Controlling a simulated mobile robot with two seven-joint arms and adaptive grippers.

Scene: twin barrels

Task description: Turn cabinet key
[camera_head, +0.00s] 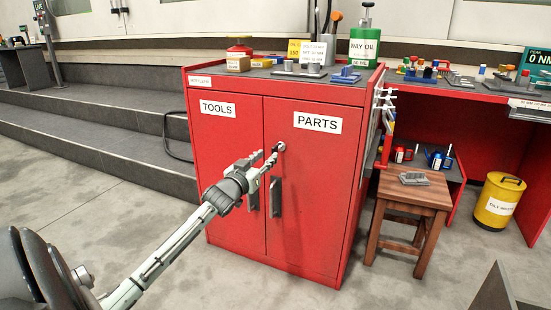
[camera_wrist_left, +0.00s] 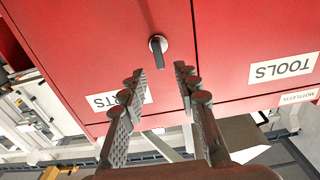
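The red cabinet (camera_head: 235,150) has two closed doors labelled TOOLS and PARTS, each with a dark vertical handle near the middle seam. The cabinet key (camera_head: 280,147) is a small grey piece on the PARTS door, above its handle. In the left wrist view the key (camera_wrist_left: 158,45) stands out from the red door with a dark bow. My left gripper (camera_head: 269,159) reaches toward it from the lower left. In the left wrist view its fingers (camera_wrist_left: 160,72) are spread and empty, with the key just beyond the fingertips. The right gripper does not show.
The cabinet top (camera_head: 290,73) carries a WAY OIL bottle (camera_head: 364,40) and small parts. A wooden stool (camera_head: 411,210) and a yellow bin (camera_head: 498,200) stand at the right. Grey steps (camera_head: 90,130) lie at the left. The floor before the cabinet is clear.

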